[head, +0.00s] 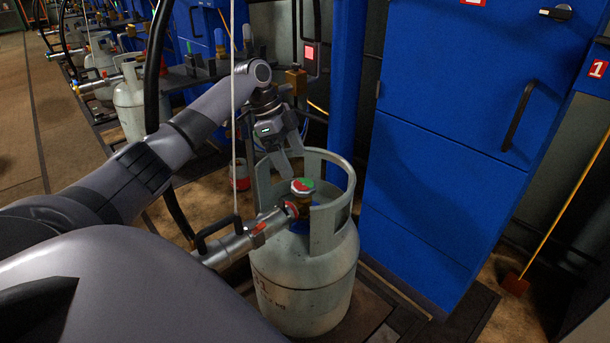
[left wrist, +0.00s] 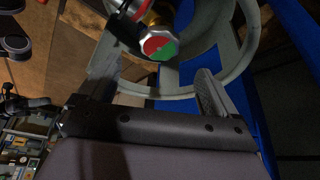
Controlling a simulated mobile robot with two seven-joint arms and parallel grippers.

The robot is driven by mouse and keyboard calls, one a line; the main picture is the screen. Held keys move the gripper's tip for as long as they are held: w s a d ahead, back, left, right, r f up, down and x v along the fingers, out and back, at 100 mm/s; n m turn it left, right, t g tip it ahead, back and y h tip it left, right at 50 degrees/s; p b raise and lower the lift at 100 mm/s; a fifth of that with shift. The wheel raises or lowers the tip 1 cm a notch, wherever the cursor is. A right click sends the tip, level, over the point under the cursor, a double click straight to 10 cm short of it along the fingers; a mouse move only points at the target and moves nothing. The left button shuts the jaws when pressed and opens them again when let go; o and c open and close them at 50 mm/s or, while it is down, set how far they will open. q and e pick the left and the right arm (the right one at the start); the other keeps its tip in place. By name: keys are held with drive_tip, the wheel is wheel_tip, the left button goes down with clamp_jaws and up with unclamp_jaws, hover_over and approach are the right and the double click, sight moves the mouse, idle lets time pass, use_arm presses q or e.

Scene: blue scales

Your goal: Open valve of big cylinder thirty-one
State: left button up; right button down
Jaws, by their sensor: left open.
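The big cylinder (head: 305,285) is grey and stands upright on a floor-level scale in the head view. Its valve knob (head: 302,186) is red and green and sits inside the grey collar; the knob also shows in the left wrist view (left wrist: 159,47). A silver filling connector (head: 235,243) with a black handle meets the valve from the left. My left gripper (head: 283,158) is open and empty, just above and behind the knob, apart from it. In the left wrist view its two fingers (left wrist: 155,90) are spread wide, with the knob ahead between them. The number on the cylinder is only partly legible.
A tall blue cabinet (head: 450,150) stands close to the right of the cylinder. A thin white cable (head: 235,110) hangs down to the connector's handle. Other grey cylinders (head: 130,105) stand in a row at the back left. The brown floor at far left is clear.

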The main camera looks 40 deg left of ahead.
sight(304, 184)
use_arm(q)
drive_tip(key=b+x, duration=0.2)
drive_tip(key=x, duration=0.4)
drive_tip(key=shift+s+f+b, duration=0.1)
drive_tip(key=shift+b, duration=0.2)
drive_tip(key=shift+d+f, duration=0.15)
drive_tip(key=shift+f, duration=0.1)
drive_tip(key=c, duration=1)
use_arm(e)
drive_tip(key=shift+s+d+f+n+t, duration=0.1)
drive_tip(key=shift+d+n+t, duration=0.2)
drive_tip(key=shift+d+t, duration=0.25)
